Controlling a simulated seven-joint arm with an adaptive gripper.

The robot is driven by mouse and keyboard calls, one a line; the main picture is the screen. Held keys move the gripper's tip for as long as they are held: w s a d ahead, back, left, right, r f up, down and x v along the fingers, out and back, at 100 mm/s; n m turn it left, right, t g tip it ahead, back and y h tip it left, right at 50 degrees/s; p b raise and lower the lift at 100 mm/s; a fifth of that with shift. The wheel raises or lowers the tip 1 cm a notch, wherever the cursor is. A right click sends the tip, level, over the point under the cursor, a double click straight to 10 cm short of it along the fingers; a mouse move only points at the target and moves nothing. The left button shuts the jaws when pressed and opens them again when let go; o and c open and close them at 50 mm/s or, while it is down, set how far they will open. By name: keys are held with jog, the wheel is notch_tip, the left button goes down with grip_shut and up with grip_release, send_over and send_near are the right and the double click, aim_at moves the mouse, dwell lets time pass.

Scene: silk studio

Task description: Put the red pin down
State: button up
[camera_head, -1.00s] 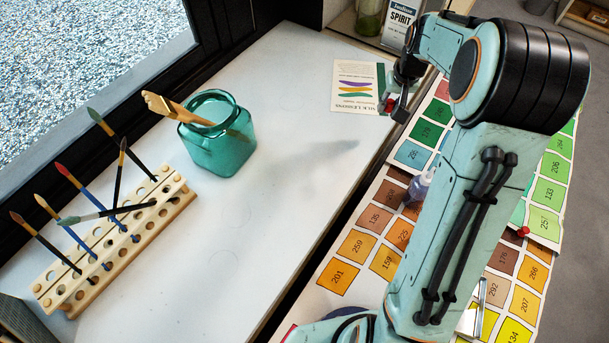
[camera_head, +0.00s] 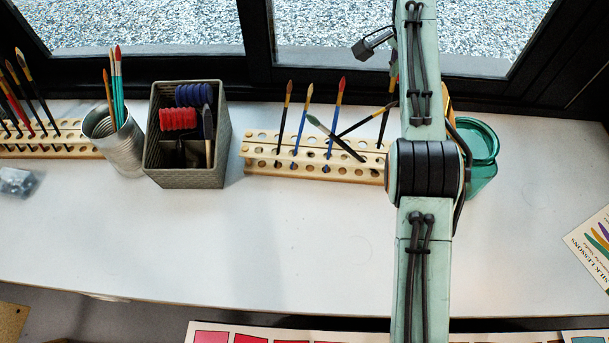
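The red pin does not show in this view. My arm rises through the right middle of the picture and runs out at the top edge. The fingertips of my gripper are not visible, so I cannot see whether they hold anything. A small black part sticks out left of my forearm near the top, in front of the window; I cannot tell whether it belongs to my gripper.
A wooden brush rack (camera_head: 262,156) and teal glass jar (camera_head: 483,170) stand beside my arm, which partly hides the jar. Left are a grey basket (camera_head: 188,178), a metal can (camera_head: 121,151) and another rack (camera_head: 74,130). The front of the white tabletop (camera_head: 270,245) is clear.

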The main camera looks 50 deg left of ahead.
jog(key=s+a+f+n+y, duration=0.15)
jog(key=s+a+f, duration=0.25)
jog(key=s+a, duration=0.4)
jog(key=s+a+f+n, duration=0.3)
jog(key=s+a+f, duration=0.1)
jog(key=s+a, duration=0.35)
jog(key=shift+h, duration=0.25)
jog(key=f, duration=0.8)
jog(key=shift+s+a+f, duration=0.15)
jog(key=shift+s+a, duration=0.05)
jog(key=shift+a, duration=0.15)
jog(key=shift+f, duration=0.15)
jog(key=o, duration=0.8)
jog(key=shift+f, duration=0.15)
